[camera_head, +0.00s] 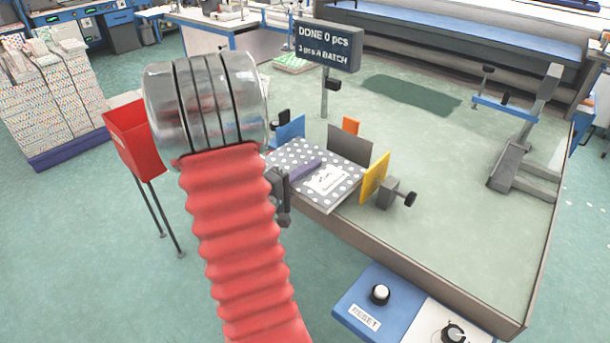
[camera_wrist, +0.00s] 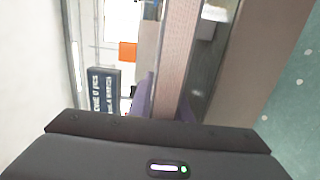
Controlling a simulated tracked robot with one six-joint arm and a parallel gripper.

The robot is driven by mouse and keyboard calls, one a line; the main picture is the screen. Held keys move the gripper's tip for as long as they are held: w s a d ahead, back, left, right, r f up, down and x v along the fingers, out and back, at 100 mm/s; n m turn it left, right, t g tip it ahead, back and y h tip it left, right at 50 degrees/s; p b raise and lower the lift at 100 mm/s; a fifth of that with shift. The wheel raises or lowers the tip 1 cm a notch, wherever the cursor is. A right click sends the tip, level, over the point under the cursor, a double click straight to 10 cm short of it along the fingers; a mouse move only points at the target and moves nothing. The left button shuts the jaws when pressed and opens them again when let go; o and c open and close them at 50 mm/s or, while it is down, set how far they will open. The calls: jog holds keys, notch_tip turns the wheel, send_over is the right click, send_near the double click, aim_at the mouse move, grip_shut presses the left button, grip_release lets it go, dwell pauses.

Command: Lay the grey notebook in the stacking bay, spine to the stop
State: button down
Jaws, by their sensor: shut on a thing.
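The grey notebook (camera_head: 335,193), with white dots and a white label, is level at the near left edge of the table in the head view. My gripper (camera_head: 304,169) is shut on its left side, a purple finger lying across its top. In the wrist view the notebook (camera_wrist: 178,50) shows edge-on as a pinkish strip between the purple fingers of my gripper (camera_wrist: 167,100). Around the notebook stand a blue plate (camera_head: 290,130), a dark grey plate (camera_head: 350,146) and a yellow plate (camera_head: 375,177). I cannot tell its height above the surface.
A sign (camera_head: 327,45) reading "DONE 0 pcs" stands behind. A red bin (camera_head: 131,138) on legs is at the left. A grey fixture (camera_head: 520,165) stands at the right; the table (camera_head: 440,190) between is clear. A blue reset box (camera_head: 365,300) is in front.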

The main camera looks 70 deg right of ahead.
jog(key=shift+x, duration=2.1)
jog(key=shift+w+f, duration=0.1)
jog(key=shift+f, duration=0.7)
jog(key=shift+f, duration=0.25)
jog(key=c, duration=1.6)
grip_release()
jog(key=shift+o, duration=0.2)
jog(key=shift+f, duration=0.15)
jog(key=shift+a+f, duration=0.1)
jog(key=shift+f, duration=0.1)
jog(key=shift+a, duration=0.15)
jog(key=shift+v, duration=4.8)
